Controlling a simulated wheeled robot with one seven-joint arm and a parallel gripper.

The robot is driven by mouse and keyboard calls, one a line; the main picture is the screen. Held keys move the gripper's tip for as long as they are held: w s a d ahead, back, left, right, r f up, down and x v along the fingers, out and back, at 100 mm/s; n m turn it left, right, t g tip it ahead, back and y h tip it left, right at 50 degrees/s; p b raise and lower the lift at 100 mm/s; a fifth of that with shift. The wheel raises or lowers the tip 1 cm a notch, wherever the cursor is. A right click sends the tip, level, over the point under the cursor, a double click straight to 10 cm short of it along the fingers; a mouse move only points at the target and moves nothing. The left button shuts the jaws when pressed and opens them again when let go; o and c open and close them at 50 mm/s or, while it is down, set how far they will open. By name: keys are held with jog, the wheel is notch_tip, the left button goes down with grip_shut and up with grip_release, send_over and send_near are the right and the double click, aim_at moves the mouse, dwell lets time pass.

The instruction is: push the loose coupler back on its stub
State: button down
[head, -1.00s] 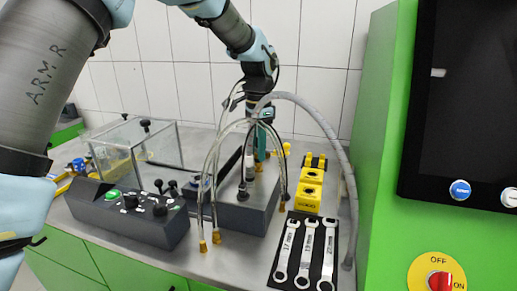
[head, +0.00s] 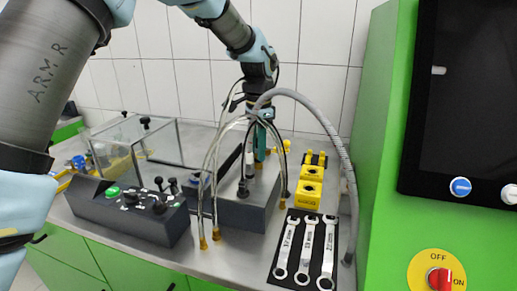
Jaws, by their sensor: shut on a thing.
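My gripper (head: 258,118) points down over the grey block (head: 234,212) at the middle of the bench, in the head view. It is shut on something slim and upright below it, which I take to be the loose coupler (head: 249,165). The fingers and hoses partly hide it. A dark round fitting, likely the stub (head: 243,190), stands on top of the block just beneath. At this size I cannot tell whether coupler and stub touch. A teal upright part (head: 260,145) shows beside the fingers.
A grey corrugated hose (head: 325,125) arcs right to the bench. Clear tubes with brass ends (head: 203,243) hang around the block. Yellow blocks (head: 308,195) and a wrench mat (head: 276,258) lie right. A black control box (head: 130,212) and clear case (head: 150,147) stand left.

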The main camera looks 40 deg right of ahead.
jog(key=shift+f, duration=0.1)
jog(key=c, duration=0.6)
grip_release()
jog(key=shift+r+p, duration=2.8)
jog(key=shift+r, duration=0.75)
